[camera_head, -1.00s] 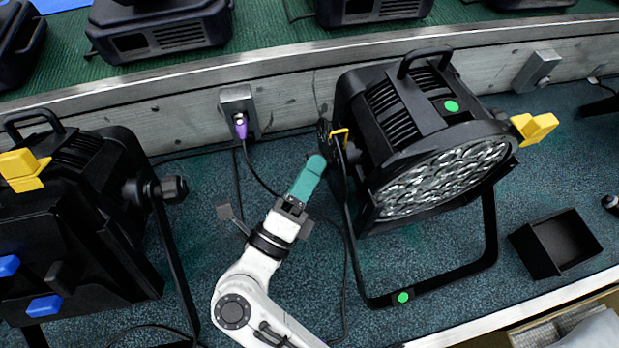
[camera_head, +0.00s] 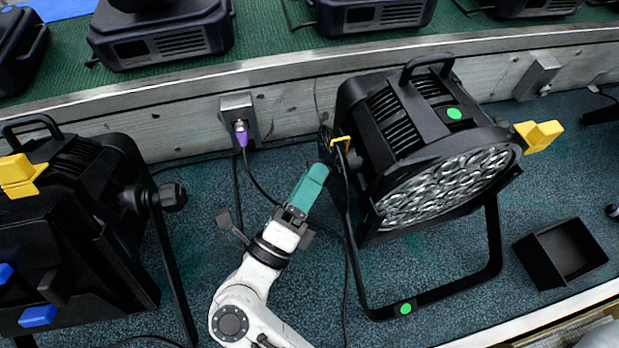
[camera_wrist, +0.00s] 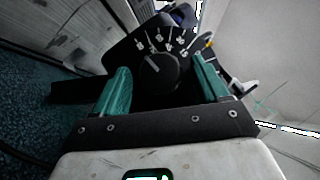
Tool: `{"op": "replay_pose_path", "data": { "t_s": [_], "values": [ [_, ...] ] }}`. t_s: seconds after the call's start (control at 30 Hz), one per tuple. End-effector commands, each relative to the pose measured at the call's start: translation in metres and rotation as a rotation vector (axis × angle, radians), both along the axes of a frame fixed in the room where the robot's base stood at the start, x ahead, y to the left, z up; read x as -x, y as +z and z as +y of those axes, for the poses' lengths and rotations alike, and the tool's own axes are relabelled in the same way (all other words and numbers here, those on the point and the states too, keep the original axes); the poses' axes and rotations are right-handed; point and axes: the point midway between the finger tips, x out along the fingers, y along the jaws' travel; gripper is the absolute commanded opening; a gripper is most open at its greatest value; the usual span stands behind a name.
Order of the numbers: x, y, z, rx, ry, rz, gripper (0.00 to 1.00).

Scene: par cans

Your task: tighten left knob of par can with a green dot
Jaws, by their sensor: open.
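The par can with a green dot (camera_head: 400,115) is black, with a multi-lens face and a U-shaped bracket. One green dot (camera_head: 454,114) is on its housing and another (camera_head: 405,308) on its bracket. Its left knob (camera_wrist: 158,73) shows in the wrist view as a dark round knob in front of a marked, numbered plate. My gripper (camera_head: 318,170) has teal fingers and points up at the can's left side. In the wrist view my gripper (camera_wrist: 160,65) is open, with one finger at each side of the knob. I see no clear contact. The head view mostly hides the knob.
Another par can (camera_head: 65,215) with a side knob (camera_head: 173,197) stands at the left. A wall box (camera_head: 238,108) with a purple plug (camera_head: 241,134) is behind my gripper, and black cables hang there. An empty black bin (camera_head: 560,253) sits at the right.

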Motion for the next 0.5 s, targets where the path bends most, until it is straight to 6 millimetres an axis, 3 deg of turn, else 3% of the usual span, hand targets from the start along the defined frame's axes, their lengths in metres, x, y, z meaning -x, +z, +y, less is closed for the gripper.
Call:
{"op": "replay_pose_path", "data": {
  "t_s": [0.27,0.5],
  "values": [
    [0.01,-0.005,0.007,0.001,0.002,0.0,0.74],
    [0.048,-0.021,0.028,0.001,0.004,0.0,0.74]
  ]
}}
